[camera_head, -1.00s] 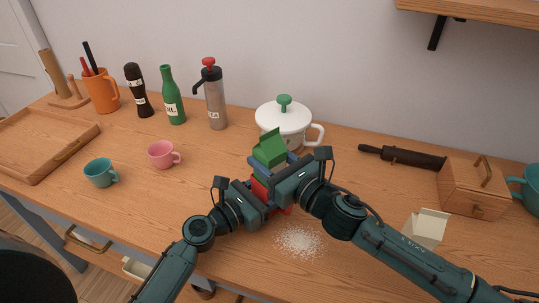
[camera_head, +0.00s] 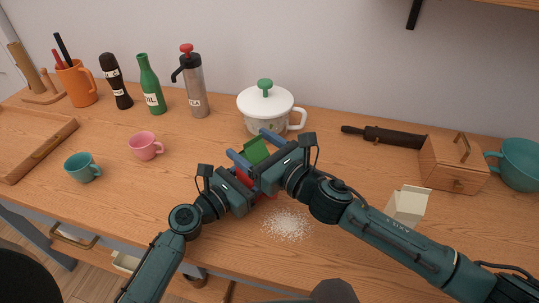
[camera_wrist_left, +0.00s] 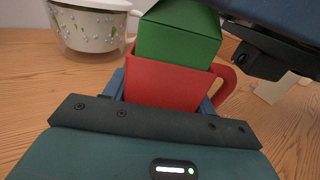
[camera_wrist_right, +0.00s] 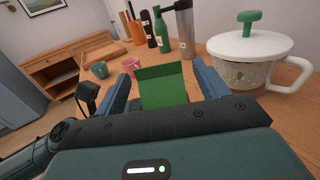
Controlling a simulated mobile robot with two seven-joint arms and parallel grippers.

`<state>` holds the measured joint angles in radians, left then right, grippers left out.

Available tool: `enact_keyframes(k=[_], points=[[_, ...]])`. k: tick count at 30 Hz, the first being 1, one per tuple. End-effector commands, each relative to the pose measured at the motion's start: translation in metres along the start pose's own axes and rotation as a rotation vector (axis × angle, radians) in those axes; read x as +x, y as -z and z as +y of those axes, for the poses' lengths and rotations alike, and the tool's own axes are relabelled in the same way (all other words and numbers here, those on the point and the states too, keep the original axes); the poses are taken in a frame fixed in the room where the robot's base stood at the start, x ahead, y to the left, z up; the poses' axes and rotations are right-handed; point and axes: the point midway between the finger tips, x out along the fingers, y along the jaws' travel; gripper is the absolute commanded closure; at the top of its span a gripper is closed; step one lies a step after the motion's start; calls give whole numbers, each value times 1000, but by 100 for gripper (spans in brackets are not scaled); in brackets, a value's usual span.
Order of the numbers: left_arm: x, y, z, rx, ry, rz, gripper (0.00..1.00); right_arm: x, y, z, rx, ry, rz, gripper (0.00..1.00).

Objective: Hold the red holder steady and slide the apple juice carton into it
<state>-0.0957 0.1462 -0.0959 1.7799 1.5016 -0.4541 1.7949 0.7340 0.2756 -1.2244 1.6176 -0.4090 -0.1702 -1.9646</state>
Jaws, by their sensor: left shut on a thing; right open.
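The red holder (camera_wrist_left: 165,88) stands on the counter. It also shows between my grippers in the head view (camera_head: 243,177). My left gripper (camera_wrist_left: 163,97) is shut on the red holder, with blue fingers on either side. A green carton (camera_wrist_left: 178,40), which I take for the apple juice, is upright in the holder with its upper part above the rim. Its top shows in the head view (camera_head: 256,151) and the right wrist view (camera_wrist_right: 164,88). My right gripper (camera_wrist_right: 166,82) is open, its fingers apart on either side of the carton, with gaps. The carton's label and lower part are hidden.
A white pot (camera_head: 266,107) with a green knob stands close behind. White powder (camera_head: 287,224) lies in front, and a cream carton (camera_head: 408,204) stands to the right. A pink cup (camera_head: 146,145) and teal cup (camera_head: 83,167) stand left, with clear counter between.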

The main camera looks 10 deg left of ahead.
Motion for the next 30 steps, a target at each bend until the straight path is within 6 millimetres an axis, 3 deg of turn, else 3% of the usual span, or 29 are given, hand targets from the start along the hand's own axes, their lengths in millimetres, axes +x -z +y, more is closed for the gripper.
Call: enact_keyframes(k=[1, 15, 21, 30], points=[[0, 0, 1, -6, -3, -3, 67, -9, 8, -2, 1, 5, 14, 27], [0, 0, 1, -4, -4, -2, 67, -99, 3, -1, 2, 3, 5, 27], [0, 0, 1, -3, -3, -1, 67, -114, 1, 0, 1, 1, 2, 27], [0, 0, 1, -3, -4, -1, 67, -114, 0, 0, 1, 1, 1, 27]])
